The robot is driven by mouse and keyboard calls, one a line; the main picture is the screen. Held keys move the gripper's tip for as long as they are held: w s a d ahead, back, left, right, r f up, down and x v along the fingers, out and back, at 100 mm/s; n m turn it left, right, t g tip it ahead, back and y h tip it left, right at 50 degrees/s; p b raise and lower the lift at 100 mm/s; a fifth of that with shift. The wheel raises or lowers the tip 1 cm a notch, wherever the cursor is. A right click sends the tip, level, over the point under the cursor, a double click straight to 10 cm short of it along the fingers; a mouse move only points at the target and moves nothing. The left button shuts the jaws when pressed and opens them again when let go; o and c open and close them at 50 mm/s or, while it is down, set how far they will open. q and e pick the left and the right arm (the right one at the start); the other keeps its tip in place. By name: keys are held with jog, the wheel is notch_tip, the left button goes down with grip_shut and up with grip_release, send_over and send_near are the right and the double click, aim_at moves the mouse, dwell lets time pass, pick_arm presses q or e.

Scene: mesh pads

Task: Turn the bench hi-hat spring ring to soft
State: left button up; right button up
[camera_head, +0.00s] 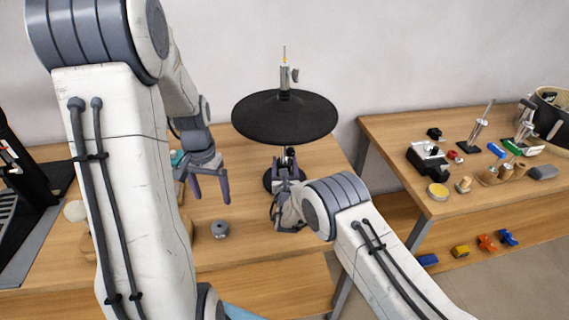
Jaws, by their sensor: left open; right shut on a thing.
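The bench hi-hat stands on the wooden table, with a wide black cymbal pad (285,117) on an upright metal rod. A silver clutch with a small side knob (295,75) sits above the pad. My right gripper (288,160) is under the pad at the stand's post, shut on what looks like the spring ring. Its fingers hide most of the ring, and I cannot read any soft marking. The round black base (268,180) shows partly behind it. My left gripper (210,193) is open and empty, left of the stand and above the table.
A small grey ring-shaped weight (220,229) lies on the table (255,237) below my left gripper. A black device (30,185) is at the far left. A second table (390,130) at the right holds several small parts, with coloured blocks on its lower shelf.

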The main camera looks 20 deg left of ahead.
jog(key=o, duration=1.4)
jog(key=shift+s, duration=0.1)
jog(key=v, duration=1.2)
